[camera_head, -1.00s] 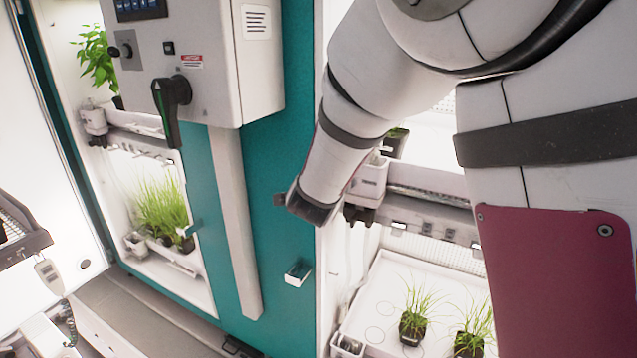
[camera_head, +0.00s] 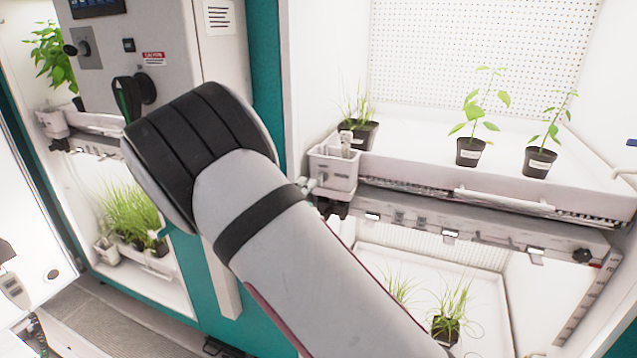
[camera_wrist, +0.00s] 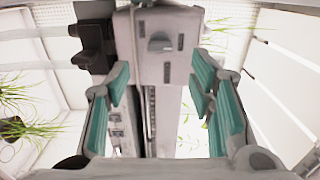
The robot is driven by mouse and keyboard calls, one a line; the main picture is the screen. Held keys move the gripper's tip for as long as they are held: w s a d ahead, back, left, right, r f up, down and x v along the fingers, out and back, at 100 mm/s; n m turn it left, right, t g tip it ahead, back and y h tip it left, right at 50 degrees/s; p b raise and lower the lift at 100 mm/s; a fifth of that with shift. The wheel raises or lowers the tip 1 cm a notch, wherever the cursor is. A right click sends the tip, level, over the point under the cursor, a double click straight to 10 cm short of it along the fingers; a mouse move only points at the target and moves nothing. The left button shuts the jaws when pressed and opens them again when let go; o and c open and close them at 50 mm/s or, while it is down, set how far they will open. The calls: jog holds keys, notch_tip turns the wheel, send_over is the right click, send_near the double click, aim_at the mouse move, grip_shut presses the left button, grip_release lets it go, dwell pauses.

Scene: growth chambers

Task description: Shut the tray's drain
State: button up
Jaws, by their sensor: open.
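The upper tray (camera_head: 440,178) is white and lies on a chamber shelf. A pale drain box (camera_head: 333,172) sits at its left front corner, with a small upright white piece (camera_head: 345,146) in it and a dark fitting (camera_head: 333,206) below. I cannot tell whether the drain is open or shut. My gripper (camera_wrist: 158,82) is open and empty, its teal pads spread wide. In the wrist view, a grey box-like part (camera_wrist: 158,45) with a small rounded knob lies ahead between the pads, apparently the drain box. My forearm hides the gripper in the head view.
Potted seedlings (camera_head: 468,150) stand on the upper tray, and a grass pot (camera_head: 358,135) stands right behind the box. A lower tray (camera_head: 480,338) holds grass pots. A control cabinet (camera_head: 165,30) with a black handle is at left.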

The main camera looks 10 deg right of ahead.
aim_at(319, 182)
jog(key=x, duration=0.8)
jog(key=shift+w+d, duration=0.2)
jog(key=shift+w, duration=0.05)
jog(key=shift+c, duration=0.5)
jog(key=c, duration=1.1)
